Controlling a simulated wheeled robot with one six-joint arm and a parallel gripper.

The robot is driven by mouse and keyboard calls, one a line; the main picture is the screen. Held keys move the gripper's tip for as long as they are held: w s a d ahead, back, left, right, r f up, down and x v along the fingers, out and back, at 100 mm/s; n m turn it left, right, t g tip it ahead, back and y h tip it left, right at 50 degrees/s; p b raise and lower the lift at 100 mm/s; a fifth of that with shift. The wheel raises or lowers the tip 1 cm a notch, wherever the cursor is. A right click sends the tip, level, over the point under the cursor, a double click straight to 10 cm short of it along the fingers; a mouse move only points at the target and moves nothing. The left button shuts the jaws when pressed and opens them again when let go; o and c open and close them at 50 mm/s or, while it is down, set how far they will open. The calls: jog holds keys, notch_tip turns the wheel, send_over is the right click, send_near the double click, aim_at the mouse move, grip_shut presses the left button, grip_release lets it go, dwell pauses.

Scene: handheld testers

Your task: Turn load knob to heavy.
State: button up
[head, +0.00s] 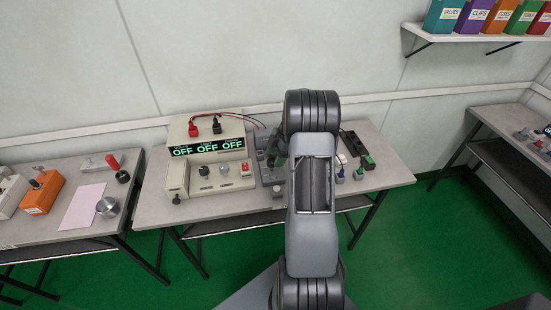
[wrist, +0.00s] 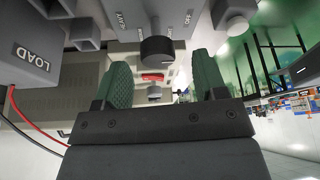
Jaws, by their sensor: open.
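A grey box marked LOAD (wrist: 37,58) is at the left of the wrist view, with a red and a black lead beside it. Whether this is the load knob I cannot tell for certain. My gripper (wrist: 162,64) is open, its green fingers on either side of the knob in that view, with no contact visible. In the head view, the grey unit (head: 267,174) is partly covered by my arm, and the load knob cannot be made out.
A beige tester (head: 176,177) with OFF displays stands left of my arm, with red (head: 193,131) and black plugs on top. A black strip (head: 352,143) and small knobs (head: 340,176) lie to the right. A side table at left holds an orange box (head: 40,195).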

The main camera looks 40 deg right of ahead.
jog(key=shift+x, duration=1.15)
